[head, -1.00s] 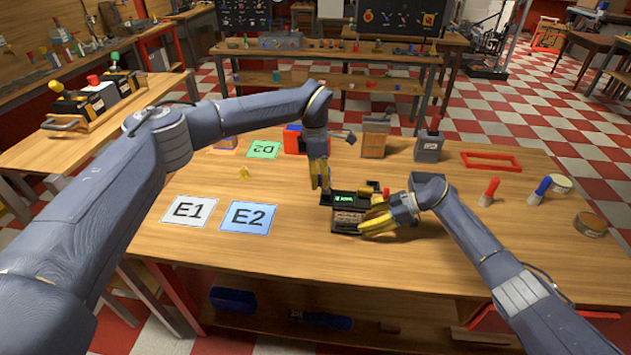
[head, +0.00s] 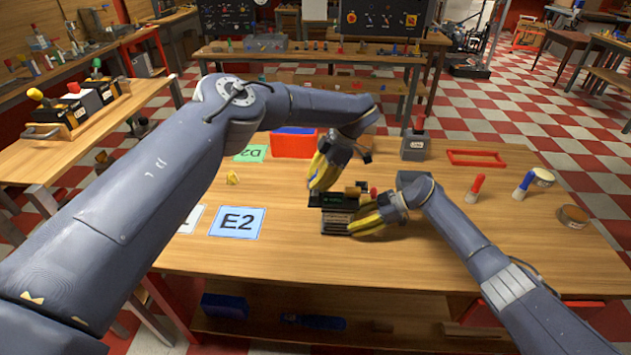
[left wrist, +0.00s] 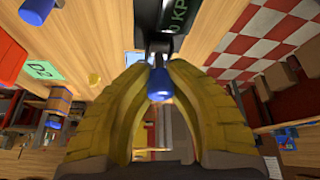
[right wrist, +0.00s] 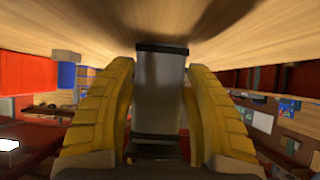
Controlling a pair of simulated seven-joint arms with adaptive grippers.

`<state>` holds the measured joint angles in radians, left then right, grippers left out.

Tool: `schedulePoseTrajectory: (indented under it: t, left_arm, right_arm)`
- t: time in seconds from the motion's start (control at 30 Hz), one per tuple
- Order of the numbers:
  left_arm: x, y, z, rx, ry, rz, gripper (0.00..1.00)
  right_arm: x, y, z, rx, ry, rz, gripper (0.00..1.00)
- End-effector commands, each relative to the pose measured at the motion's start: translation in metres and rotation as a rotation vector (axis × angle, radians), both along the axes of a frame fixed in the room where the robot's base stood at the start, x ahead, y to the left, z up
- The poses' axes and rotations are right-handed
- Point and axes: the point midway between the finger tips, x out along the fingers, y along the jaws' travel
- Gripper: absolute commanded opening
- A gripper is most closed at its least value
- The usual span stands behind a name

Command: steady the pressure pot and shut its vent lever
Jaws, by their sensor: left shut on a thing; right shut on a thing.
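The pressure pot (head: 337,224) is a small dark and grey block with a dark display, near the middle of the table. My right gripper (head: 356,230) reaches it from the right. In the right wrist view its yellow fingers are shut on a grey metal body (right wrist: 160,92), which is upright between them. My left gripper (head: 314,186) is tilted over the pot's left top edge. In the left wrist view its fingers are shut around a blue-tipped lever (left wrist: 159,84), beside the dark display (left wrist: 178,38). The left fingers hide the lever in the head view.
A red and blue bin (head: 295,146) and a grey box (head: 415,145) stand behind. A red frame (head: 478,158), a red peg (head: 475,188), a blue peg (head: 525,184) and round tins are at right. The blue E2 card (head: 237,222) lies left. The front of the table is clear.

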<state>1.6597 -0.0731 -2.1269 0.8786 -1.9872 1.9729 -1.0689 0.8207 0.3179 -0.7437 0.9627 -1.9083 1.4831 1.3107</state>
Motion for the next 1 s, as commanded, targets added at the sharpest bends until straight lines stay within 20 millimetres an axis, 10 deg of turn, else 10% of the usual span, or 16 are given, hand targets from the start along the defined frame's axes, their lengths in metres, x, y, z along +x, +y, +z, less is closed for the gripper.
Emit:
schedulePoseTrajectory:
  t: [0.4,0.43,0.7,1.0]
  left_arm:
    - [-0.0009,-0.0003,-0.0012,0.005,0.003,0.0,0.0]
    - [-0.0009,-0.0003,-0.0012,0.005,0.003,0.0,0.17]
    - [-0.0003,-0.0003,-0.0002,0.004,0.001,0.0,0.48]
    - [0.0004,-0.0014,0.0022,0.004,-0.001,0.0,0.48]
  right_arm:
    - [0.0002,-0.0003,-0.0001,0.0,-0.001,-0.001,0.05]
    - [0.0002,-0.0003,-0.0001,0.0,-0.001,-0.001,0.05]
    - [0.0002,-0.0003,-0.0001,-0.001,-0.001,-0.001,0.05]
    - [0.0002,-0.0002,-0.0001,-0.001,-0.001,-0.001,0.05]
